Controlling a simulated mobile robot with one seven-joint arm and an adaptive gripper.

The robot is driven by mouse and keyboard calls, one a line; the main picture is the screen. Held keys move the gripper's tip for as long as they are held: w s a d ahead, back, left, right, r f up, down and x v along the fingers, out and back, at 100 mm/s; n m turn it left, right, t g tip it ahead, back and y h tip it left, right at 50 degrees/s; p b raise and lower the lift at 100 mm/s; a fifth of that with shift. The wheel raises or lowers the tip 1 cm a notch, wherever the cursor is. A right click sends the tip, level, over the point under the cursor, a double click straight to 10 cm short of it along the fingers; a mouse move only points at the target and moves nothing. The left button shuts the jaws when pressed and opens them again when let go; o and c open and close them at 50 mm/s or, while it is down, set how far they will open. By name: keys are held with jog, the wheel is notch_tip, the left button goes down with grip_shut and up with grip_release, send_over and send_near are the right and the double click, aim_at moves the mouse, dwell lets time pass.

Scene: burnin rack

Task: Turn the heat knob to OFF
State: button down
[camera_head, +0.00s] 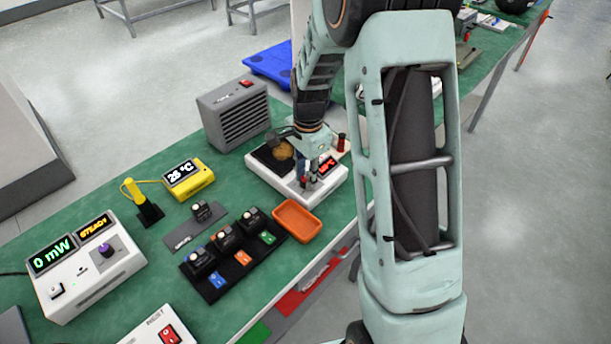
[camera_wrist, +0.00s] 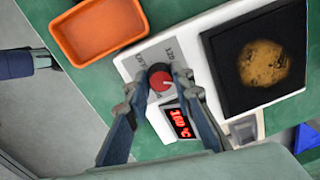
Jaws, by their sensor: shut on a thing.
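The heat knob (camera_wrist: 161,81) is red with a pale pointer line, on the white hotplate unit (camera_wrist: 190,33). In the wrist view my gripper (camera_wrist: 160,78) is shut on the knob, a fingertip on either side. A red display (camera_wrist: 181,122) beside the knob seems to read 160 °C. A black plate with a round brown patch (camera_wrist: 265,62) lies on the unit. In the head view, my gripper (camera_head: 309,182) is at the front of the white unit (camera_head: 268,181), and the knob is hidden.
An orange tray (camera_head: 295,220) stands close to the hotplate's front left. A grey heater-like box (camera_head: 233,115) is behind it. A yellow meter (camera_head: 183,179), a black mat with several small devices (camera_head: 213,290) and a white power meter (camera_head: 95,265) stand farther left.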

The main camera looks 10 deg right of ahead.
jog(key=n, duration=0.7)
jog(key=shift+n, duration=0.4)
jog(key=n, duration=0.4)
jog(key=shift+w+g, duration=0.1)
jog(key=shift+g, duration=0.2)
jog(key=n, duration=0.4)
jog(key=shift+d+r, duration=0.1)
jog(key=n, duration=0.3)
jog(key=shift+n+p, duration=0.35)
jog(key=shift+n, duration=0.05)
jog(key=n+p, duration=0.1)
jog(key=n, duration=0.2)
jog(key=n+p, duration=0.1)
jog(key=n, duration=0.4)
jog(key=shift+w+g, duration=0.1)
jog(key=shift+g, duration=0.2)
jog(key=shift+n+p, duration=0.8)
jog(key=shift+n, duration=0.9)
